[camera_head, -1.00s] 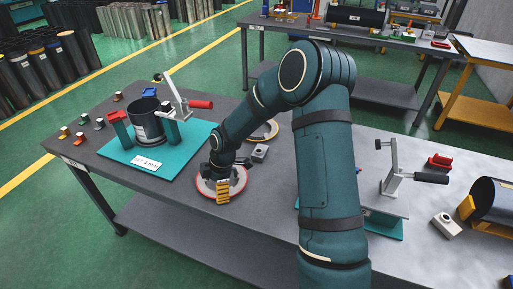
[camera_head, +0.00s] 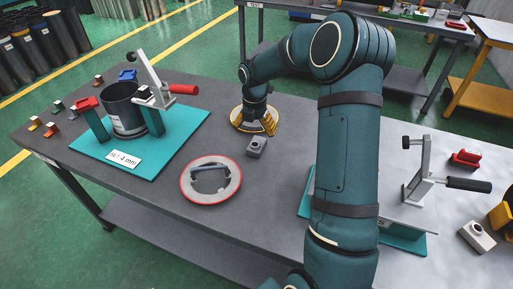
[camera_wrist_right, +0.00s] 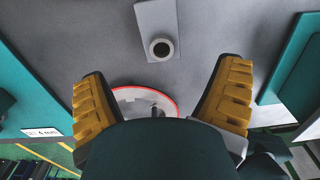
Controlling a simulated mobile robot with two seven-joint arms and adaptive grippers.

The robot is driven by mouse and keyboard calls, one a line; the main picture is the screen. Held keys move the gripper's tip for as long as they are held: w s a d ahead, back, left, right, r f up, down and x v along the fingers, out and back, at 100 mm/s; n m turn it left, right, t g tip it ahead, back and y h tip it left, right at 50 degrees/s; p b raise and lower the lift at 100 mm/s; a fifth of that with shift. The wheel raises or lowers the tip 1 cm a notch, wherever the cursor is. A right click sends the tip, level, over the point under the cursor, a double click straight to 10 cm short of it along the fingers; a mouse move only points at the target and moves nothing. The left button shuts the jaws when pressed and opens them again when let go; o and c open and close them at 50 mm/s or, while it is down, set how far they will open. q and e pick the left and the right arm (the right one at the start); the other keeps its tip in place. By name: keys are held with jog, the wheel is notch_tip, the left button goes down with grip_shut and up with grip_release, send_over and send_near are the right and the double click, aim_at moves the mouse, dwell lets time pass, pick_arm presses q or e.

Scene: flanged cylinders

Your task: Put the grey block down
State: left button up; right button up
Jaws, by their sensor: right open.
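The grey block (camera_head: 257,147), with a dark round feature on top, sits on the dark table top. It also shows in the right wrist view (camera_wrist_right: 143,17), ahead of the fingertips and apart from them. My left gripper is not in view.
A red-rimmed disc (camera_head: 232,191) lies in front of the block. A teal plate (camera_head: 185,150) with a dark cylinder (camera_head: 123,115) and clamp (camera_head: 155,80) stands left. Another clamp (camera_head: 420,180) stands right.

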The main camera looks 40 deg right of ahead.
aim_at(256, 142)
notch_tip(256, 142, down, 3)
jog(key=shift+f, duration=0.15)
jog(key=f, duration=0.1)
jog(key=f+b, duration=0.1)
jog(key=f, duration=0.3)
jog(key=shift+d+f+b, duration=0.1)
jog(key=shift+d+b, duration=0.15)
jog(key=shift+b, duration=0.1)
jog(key=shift+w, duration=0.1)
jog(key=c, duration=1.4)
